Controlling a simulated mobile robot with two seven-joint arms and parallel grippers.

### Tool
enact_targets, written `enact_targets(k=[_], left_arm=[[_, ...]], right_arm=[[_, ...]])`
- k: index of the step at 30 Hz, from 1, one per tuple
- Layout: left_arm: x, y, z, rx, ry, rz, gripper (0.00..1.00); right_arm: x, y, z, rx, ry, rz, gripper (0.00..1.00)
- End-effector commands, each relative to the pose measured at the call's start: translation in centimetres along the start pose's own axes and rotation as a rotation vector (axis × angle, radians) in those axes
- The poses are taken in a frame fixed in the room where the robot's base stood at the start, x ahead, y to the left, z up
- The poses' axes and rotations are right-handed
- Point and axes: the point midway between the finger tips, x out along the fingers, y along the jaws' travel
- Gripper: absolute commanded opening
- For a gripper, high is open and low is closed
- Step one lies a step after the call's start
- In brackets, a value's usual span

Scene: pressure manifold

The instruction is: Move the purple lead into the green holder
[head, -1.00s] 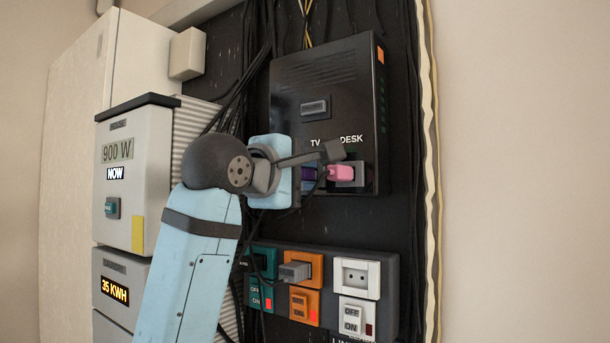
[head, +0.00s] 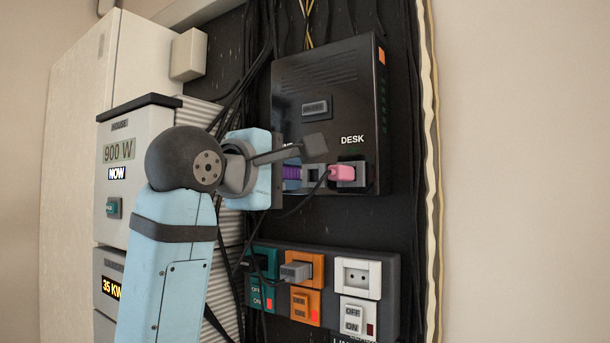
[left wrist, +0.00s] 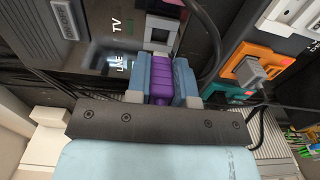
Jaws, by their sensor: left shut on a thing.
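My left gripper (head: 290,172) is shut on the purple lead (head: 291,178) in front of the black box (head: 325,110). In the left wrist view the purple plug (left wrist: 158,78) sits between the two pale blue fingers (left wrist: 160,85). Its front end is close to a grey socket (left wrist: 161,38) by the TV label; I cannot tell whether it touches the box. A teal-green socket (head: 262,258) is at the left of the lower panel; I cannot tell if it is the green holder. My right gripper is not in view.
A pink plug (head: 341,173) sits in the DESK socket, just right of my gripper. The lower panel has an orange socket with a grey plug (head: 295,271) and an empty white socket (head: 358,278). Black cables (head: 240,75) hang behind my left arm.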

Motion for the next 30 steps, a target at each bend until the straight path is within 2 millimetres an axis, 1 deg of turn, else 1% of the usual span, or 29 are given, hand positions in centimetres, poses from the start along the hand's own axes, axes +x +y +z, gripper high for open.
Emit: enact_targets(k=[12, 25, 28, 29, 30], left_arm=[[-1.6, 0.0, 0.0, 0.0, 0.0, 0.002, 0.0], [-1.8, -0.1, 0.0, 0.0, 0.0, 0.001, 0.0], [-1.4, -1.1, -0.4, -0.001, 0.002, -0.001, 0.0], [-1.1, -1.7, -0.6, -0.001, 0.003, -0.001, 0.0], [-0.6, -2.7, -1.0, -0.002, 0.005, -0.002, 0.0]], right_arm=[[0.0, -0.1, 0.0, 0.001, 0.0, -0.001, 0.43], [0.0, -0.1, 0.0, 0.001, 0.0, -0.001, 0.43], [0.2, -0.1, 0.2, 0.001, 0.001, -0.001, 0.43], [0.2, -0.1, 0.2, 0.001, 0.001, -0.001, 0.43], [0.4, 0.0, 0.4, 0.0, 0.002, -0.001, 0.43]])
